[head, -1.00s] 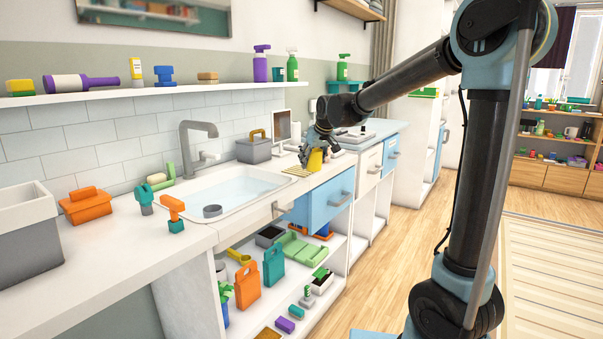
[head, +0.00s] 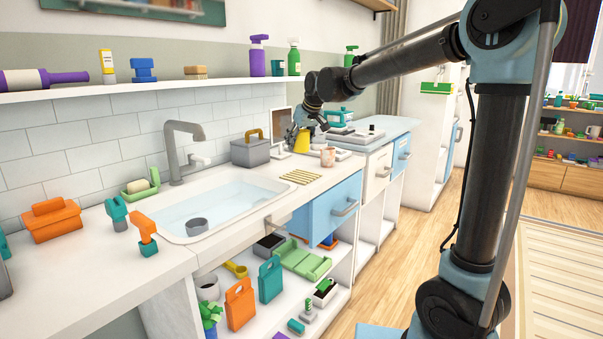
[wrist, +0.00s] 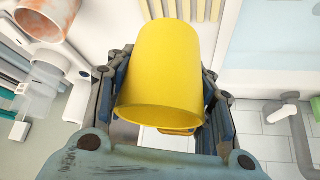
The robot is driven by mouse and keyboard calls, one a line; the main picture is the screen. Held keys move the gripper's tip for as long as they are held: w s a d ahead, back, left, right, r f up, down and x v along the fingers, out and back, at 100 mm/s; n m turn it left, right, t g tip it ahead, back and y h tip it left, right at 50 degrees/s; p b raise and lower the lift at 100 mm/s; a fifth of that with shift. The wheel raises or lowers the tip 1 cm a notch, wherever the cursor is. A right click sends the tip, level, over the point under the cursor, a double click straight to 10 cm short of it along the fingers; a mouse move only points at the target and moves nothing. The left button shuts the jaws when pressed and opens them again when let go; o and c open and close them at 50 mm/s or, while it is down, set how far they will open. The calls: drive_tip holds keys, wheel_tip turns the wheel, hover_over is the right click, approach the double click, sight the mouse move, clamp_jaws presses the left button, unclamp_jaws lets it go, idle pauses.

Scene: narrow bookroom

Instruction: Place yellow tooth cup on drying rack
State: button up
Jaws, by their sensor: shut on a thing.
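My gripper (head: 303,128) is shut on the yellow tooth cup (head: 302,143), above the back of the counter. In the wrist view the yellow tooth cup (wrist: 165,70) fills the middle, between the two fingers. The drying rack, a flat pale-yellow slatted piece (head: 301,177), lies on the counter right of the sink. The cup appears beyond the rack and apart from it. Slats also show at the top edge of the wrist view (wrist: 200,9). The cup hides part of the counter below it.
A pinkish cup (head: 328,156) stands on the counter near the rack. A grey box with a yellow handle (head: 250,152) stands left of my gripper, behind the sink (head: 215,207). A tall grey faucet (head: 174,150) rises farther left. The rack's slats look bare.

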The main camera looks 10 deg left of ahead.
sight(305, 147)
drive_tip(key=shift+a+f, duration=0.1)
drive_tip(key=shift+f, duration=4.55)
drive_tip(key=o, duration=1.1)
drive_tip(key=shift+f, duration=0.1)
drive_tip(key=v, duration=1.2)
